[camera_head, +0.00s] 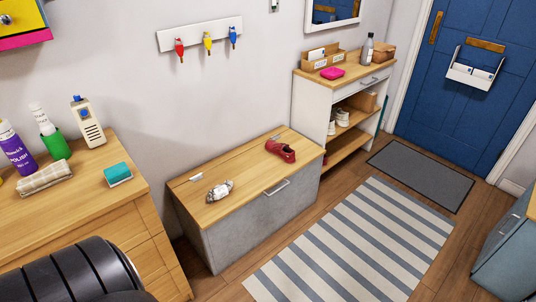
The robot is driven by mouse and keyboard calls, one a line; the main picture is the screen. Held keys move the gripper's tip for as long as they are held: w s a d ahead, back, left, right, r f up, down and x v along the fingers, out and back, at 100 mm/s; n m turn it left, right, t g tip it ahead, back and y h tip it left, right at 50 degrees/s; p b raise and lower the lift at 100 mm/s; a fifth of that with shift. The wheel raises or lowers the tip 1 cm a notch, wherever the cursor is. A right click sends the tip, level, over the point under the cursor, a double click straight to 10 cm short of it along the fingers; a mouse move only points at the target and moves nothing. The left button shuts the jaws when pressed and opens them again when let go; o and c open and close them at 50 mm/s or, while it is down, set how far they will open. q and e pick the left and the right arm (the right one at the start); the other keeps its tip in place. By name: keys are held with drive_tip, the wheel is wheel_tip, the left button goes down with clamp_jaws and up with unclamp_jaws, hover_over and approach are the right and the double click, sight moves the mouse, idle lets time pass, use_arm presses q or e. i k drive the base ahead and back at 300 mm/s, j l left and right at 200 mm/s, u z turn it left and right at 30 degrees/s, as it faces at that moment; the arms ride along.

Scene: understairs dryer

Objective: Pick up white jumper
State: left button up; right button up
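I cannot make out a garment that is clearly a white jumper. A small grey-and-white item (219,190) lies on the wooden top of the storage bench (250,165), and its kind is too small to tell. A folded, striped beige cloth (44,177) lies on the wooden cabinet at the left. A dark, rounded part of my own arm fills the bottom left corner. Neither gripper's fingers are in view.
A red shoe (281,150) is on the bench. The left cabinet (70,212) holds a purple bottle (15,150), a green cup (55,144) and a teal sponge (117,173). A striped rug (355,245) and grey mat (420,174) leave open floor before the blue door (455,110).

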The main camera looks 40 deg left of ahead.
sight(218, 192)
drive_tip(key=i+l+u, duration=0.1)
drive_tip(key=i+u, duration=0.25)
drive_tip(key=i, duration=0.15)
drive_tip(key=i+l+u, duration=0.3)
drive_tip(key=i, duration=0.2)
drive_tip(key=i+l+u, duration=0.35)
drive_tip(key=i, duration=0.15)
